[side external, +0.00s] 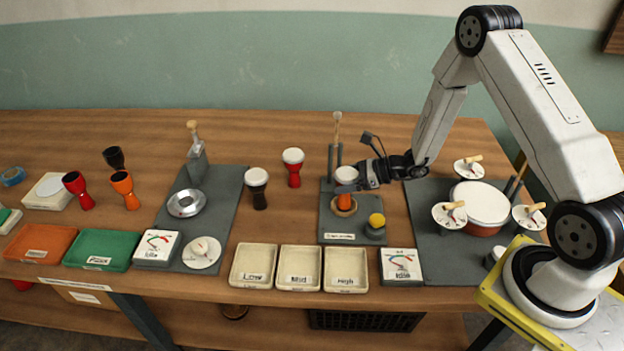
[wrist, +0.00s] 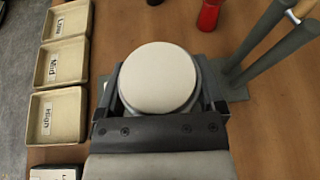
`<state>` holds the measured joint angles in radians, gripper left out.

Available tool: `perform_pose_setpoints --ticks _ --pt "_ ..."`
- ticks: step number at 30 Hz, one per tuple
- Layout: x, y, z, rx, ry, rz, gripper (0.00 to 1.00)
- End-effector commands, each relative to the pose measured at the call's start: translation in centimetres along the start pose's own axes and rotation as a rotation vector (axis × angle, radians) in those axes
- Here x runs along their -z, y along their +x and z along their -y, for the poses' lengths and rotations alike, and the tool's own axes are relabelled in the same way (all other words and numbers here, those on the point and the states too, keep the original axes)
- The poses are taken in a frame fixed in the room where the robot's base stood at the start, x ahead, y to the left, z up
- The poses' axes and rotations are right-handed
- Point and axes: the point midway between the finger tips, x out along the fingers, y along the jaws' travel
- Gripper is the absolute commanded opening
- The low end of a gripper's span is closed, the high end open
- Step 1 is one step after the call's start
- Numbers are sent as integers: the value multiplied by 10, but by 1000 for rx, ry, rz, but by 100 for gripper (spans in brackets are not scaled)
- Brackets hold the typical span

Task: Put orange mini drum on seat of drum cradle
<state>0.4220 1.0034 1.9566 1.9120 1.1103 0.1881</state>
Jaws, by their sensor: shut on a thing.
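The orange mini drum (side external: 345,200) is upright with a white head, which fills the middle of the wrist view (wrist: 158,80). My gripper (side external: 358,178) comes in from the right and is shut around the drum's upper part. The drum cradle (side external: 325,226) is a dark grey plate with a tan ring seat (side external: 344,208) and a post at the back. The drum's lower end is at the ring. I cannot tell whether it rests there or hangs just above. In the wrist view the head hides the seat.
A yellow knob (side external: 377,220) stands on the cradle's front right. Trays marked Low (side external: 253,284), Mid (side external: 299,286) and High (side external: 345,288) lie in front. A red drum (side external: 294,178) and a black drum (side external: 257,198) stand left. A large drum (side external: 481,224) stands right.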

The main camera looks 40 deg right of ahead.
Motion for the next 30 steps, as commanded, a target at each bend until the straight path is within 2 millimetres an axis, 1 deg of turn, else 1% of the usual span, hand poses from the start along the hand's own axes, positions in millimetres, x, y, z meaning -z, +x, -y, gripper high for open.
perform_pose_setpoints --ticks 15,16,17,30 --pt "6 2 0 0 -1 0 27" --pt "6 2 0 0 -1 0 95" --pt "6 2 0 0 -1 0 100" --pt "2 0 0 1 0 0 100"
